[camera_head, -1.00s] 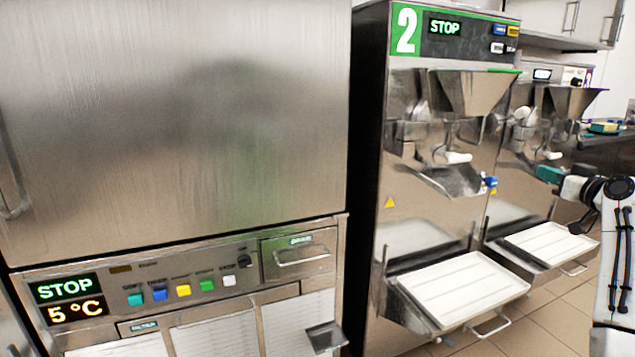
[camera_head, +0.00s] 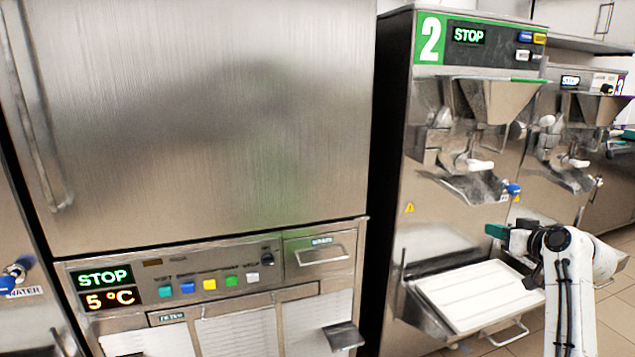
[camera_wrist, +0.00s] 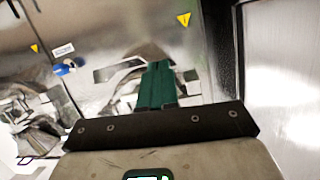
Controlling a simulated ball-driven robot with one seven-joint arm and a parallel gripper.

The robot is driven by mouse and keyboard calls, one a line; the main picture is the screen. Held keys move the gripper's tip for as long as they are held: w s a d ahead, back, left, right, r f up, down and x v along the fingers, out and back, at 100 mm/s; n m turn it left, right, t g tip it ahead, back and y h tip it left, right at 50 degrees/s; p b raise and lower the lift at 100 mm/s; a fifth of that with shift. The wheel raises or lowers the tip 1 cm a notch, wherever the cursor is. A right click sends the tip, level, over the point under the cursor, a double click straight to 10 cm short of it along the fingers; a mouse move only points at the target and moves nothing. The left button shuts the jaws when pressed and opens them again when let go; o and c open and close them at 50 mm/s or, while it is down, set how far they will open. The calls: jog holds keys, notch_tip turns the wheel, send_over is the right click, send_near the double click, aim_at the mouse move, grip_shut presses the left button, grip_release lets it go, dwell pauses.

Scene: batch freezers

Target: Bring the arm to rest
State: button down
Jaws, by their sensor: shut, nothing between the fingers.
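My gripper (camera_head: 497,231) has green fingers and shows at the right of the head view, in front of machine 2 and above its white tray. The fingers are closed together with nothing between them. In the wrist view the green fingers (camera_wrist: 157,88) point toward a shiny steel front with yellow warning labels. My white arm bends at a dark joint behind the gripper and runs down the right side of the head view.
Batch freezer 2 (camera_head: 465,150) shows STOP, with a steel hopper, a spout and a white tray (camera_head: 485,293) below. Another freezer stands to its right. A large steel cabinet (camera_head: 190,120) with a STOP and 5 °C panel fills the left. Tiled floor shows at lower right.

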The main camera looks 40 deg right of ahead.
jog(key=w+a+f+n+g+y+p, duration=0.1)
jog(key=a+f+g+y, duration=0.1)
jog(key=a+f, duration=0.6)
jog(key=w+a+f+n+g+y+p, duration=0.1)
jog(key=w+a+f+y+p, duration=0.15)
jog(key=a, duration=0.95)
jog(key=w+a+f+n+g+y+p, duration=0.1)
jog(key=a+f+g, duration=0.1)
jog(key=a+f, duration=0.7)
jog(key=s+a+f+g+y+p, duration=0.15)
jog(key=s+a, duration=0.35)
jog(key=a, duration=0.6)
jog(key=s+a+n+g+p, duration=0.1)
jog(key=s+a+g, duration=0.2)
jog(key=s, duration=0.5)
jog(key=s+a+n+g+h+p, duration=0.1)
jog(key=s+a+g, duration=0.2)
jog(key=s+a, duration=0.3)
jog(key=s, duration=0.3)
jog(key=shift+s+a, duration=0.15)
jog(key=shift+f, duration=0.1)
